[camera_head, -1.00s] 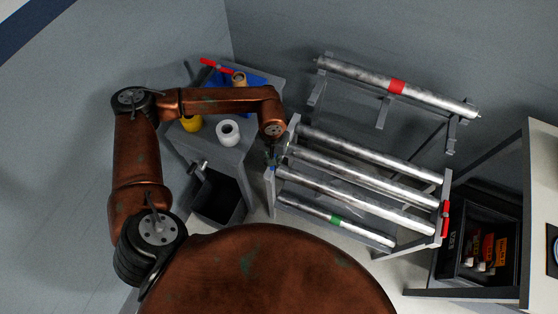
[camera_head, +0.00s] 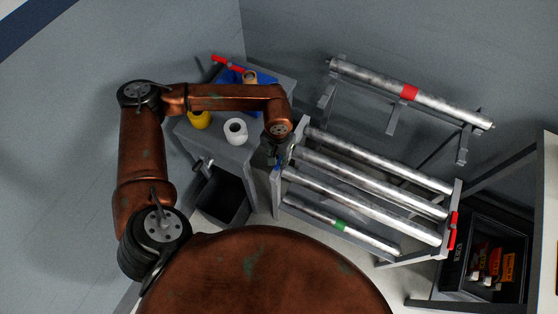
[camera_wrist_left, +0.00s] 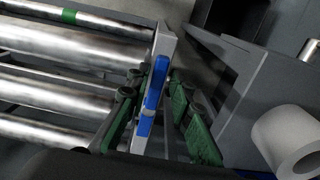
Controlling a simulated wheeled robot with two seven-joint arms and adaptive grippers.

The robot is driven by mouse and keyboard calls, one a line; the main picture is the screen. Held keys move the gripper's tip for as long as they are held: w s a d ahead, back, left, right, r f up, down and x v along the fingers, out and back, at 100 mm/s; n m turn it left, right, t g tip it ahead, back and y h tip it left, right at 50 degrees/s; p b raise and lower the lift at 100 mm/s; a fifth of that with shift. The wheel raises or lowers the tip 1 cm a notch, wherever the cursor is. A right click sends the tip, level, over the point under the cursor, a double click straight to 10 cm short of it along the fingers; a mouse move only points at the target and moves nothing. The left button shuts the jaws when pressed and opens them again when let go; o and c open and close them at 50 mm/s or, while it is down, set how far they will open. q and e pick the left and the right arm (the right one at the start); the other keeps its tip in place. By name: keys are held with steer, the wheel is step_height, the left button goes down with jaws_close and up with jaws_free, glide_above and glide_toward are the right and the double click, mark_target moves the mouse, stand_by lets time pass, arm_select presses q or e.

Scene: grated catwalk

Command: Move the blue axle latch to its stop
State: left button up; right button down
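The blue axle latch (camera_wrist_left: 154,83) shows in the left wrist view as a blue bar with a second blue piece below it, on the pale end plate of the roller rack. In the head view only a small blue spot (camera_head: 277,168) of it shows at the rack's left end, partly hidden by my gripper. My left gripper (camera_wrist_left: 158,112) has its green-padded fingers apart, one on each side of the latch, with gaps visible. In the head view the left gripper (camera_head: 273,150) hangs at that rack end. The latch's stop cannot be made out. My right gripper is not in view.
The rack holds several steel rollers (camera_head: 372,182); red latches (camera_head: 453,230) sit at its right end. A red-banded roller (camera_head: 410,92) lies on a stand behind. A grey cabinet with a white roll (camera_head: 235,131) stands left. A black crate (camera_head: 490,250) is at right.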

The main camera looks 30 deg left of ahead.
arm_select(q)
steer(key=shift+o, duration=0.8)
steer(key=shift+r, duration=0.15)
step_height(320, 180, up, 12)
steer(key=shift+f, duration=0.2)
